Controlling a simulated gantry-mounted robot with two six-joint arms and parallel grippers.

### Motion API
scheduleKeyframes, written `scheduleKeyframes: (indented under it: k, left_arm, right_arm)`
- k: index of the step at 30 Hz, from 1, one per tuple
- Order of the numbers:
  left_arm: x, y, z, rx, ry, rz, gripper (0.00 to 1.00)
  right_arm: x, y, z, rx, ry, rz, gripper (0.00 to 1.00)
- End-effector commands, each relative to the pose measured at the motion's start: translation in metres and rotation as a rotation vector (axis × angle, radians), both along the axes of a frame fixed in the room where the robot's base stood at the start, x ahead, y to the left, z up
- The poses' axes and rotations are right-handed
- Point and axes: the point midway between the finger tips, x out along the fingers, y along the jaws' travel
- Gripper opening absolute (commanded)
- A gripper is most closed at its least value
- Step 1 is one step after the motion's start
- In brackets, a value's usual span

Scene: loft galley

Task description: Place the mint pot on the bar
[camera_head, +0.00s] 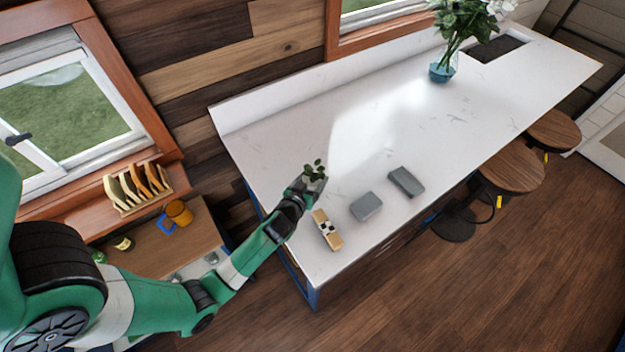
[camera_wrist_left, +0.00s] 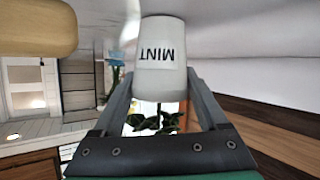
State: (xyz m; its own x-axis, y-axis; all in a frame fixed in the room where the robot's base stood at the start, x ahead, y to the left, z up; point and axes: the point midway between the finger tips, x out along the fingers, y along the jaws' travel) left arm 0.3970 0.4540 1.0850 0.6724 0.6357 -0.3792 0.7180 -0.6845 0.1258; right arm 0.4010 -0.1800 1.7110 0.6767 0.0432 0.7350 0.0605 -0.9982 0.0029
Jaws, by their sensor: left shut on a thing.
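The mint pot (camera_wrist_left: 161,55) is small and white, with a "MINT" label that shows upside down in the left wrist view. Its green leaves (camera_head: 316,170) show in the head view, over the near left part of the bar. My left gripper (camera_head: 305,185) is shut on the pot, with one finger on each side in the left wrist view (camera_wrist_left: 160,85). The bar (camera_head: 290,130) is a long white marbled counter. The pot's base is close to the white surface; I cannot tell whether it touches. My right gripper is not in view.
A tan and checkered item (camera_head: 327,230), a grey box (camera_head: 366,206) and a darker grey block (camera_head: 406,182) lie on the bar near the gripper. A blue vase of white flowers (camera_head: 443,68) stands far back. The bar's middle is clear. Wooden stools (camera_head: 512,168) stand alongside.

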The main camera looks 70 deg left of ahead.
Motion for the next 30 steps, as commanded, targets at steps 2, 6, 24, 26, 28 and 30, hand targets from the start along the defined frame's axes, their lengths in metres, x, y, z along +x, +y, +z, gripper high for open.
scheduleKeyframes:
  k: [2, 6, 24, 26, 28, 30]
  left_arm:
    - [0.0, 0.0, 0.001, 0.001, -0.002, -0.001, 0.04]
    - [0.0, 0.0, -0.002, 0.001, -0.001, 0.0, 0.04]
    - [-0.01, -0.009, 0.006, 0.0, 0.0, -0.001, 1.0]
    - [-0.018, -0.018, 0.011, 0.0, 0.002, -0.002, 1.0]
    - [-0.03, -0.029, 0.017, 0.002, 0.003, -0.003, 1.0]
    - [-0.042, -0.041, 0.024, 0.0, 0.001, -0.004, 1.0]
  right_arm:
    - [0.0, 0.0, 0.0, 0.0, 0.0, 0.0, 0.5]
    - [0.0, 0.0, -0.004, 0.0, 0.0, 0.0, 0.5]
    - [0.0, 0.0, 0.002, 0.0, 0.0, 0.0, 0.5]
    - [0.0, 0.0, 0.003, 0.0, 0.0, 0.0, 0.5]
    - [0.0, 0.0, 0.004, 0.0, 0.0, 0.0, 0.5]
    - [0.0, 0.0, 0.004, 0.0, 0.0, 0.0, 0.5]
